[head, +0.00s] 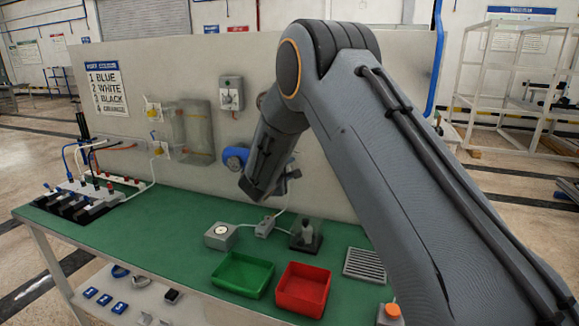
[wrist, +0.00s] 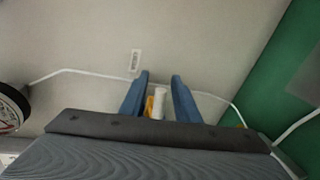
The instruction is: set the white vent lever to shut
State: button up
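In the wrist view, my gripper (wrist: 160,75) is open, its two blue fingers apart and pointing at the grey wall panel. A white lever-like cylinder (wrist: 159,103) shows between the fingers, with a yellow part (wrist: 149,105) beside it. Gaps show on both sides of the white cylinder, so the fingers do not appear closed on it. My gripper body hides its lower end, and its set position cannot be told. In the head view my arm covers this part of the panel, and my fingers cannot be made out clearly.
A dark-rimmed gauge (wrist: 10,108), a white label (wrist: 134,61) and a white cable (wrist: 85,72) are near my gripper. The green bench (head: 178,205) holds a green tray (head: 243,289), a red tray (head: 303,302) and small devices. Yellow-white fittings (head: 153,109) are on the panel's left.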

grip_shut()
jog(key=shift+w+b, duration=0.1)
jog(key=shift+b, duration=0.25)
jog(key=r+n+h+b, duration=0.1)
jog(key=n+b, duration=0.1)
jog(key=n, duration=0.1)
jog(key=a+r+n+h+b, duration=0.1)
jog(key=n+b, duration=0.2)
jog(key=a+r+n+h+b, duration=0.1)
jog(key=n+b, duration=0.1)
jog(key=n, duration=0.1)
jog(key=shift+w+r, duration=0.15)
jog(key=shift+w, duration=0.15)
jog(key=shift+w+a+r+n+h+b, duration=0.1)
jog(key=shift+a+r+n+h+b, duration=0.15)
jog(key=shift+n, duration=0.5)
jog(key=shift+w+a+n+h+b, duration=0.1)
jog(key=shift+a+n+h+b, duration=0.15)
jog(key=shift+n, duration=0.55)
jog(key=shift+w+a+r+n+h+b, duration=0.15)
jog(key=shift+n+b, duration=0.2)
jog(key=shift+n, duration=0.4)
